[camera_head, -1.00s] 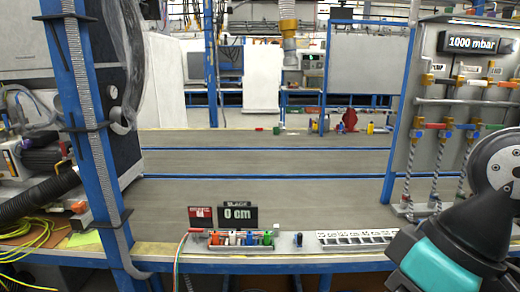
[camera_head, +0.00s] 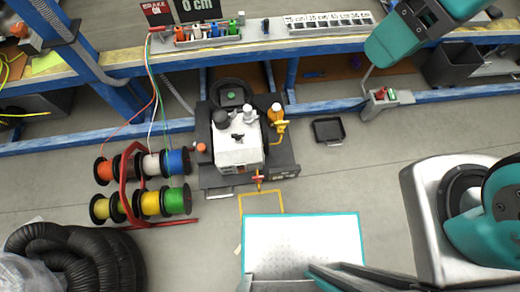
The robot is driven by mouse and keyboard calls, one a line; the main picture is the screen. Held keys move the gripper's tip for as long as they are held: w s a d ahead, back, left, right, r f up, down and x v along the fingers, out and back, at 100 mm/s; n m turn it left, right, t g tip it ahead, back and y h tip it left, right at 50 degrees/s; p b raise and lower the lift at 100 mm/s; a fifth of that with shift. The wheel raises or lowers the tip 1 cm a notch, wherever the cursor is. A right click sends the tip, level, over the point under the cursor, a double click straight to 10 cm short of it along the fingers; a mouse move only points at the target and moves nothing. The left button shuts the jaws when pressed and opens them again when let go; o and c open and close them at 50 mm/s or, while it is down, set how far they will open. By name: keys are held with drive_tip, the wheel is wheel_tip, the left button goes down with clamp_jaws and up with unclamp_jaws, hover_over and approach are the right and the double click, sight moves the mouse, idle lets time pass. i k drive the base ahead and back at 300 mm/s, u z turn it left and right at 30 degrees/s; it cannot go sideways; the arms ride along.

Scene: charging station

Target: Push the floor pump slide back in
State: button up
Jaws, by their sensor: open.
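The floor pump (camera_head: 238,148) is a white and grey unit with dark knobs, standing on a dark slide plate (camera_head: 285,180) on the floor in front of the blue bench frame. The plate's front part sticks out from under the bench toward me. A red-handled fitting (camera_head: 258,180) is at the pump's front, and an orange-yellow part (camera_head: 276,113) stands at its right. How far the slide is out of its runners cannot be told. Teal arm parts of mine show at the upper right; my gripper is not in view.
Several colored cable spools (camera_head: 150,165) on a red stand are left of the pump. A black coiled hose (camera_head: 85,262) lies lower left. A small black tray (camera_head: 328,130) is right of the pump. A yellow outline (camera_head: 262,193) marks the floor before it.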

sight(265, 151)
drive_tip(key=z, duration=0.9)
drive_tip(key=k, duration=1.05)
drive_tip(key=u, duration=1.15)
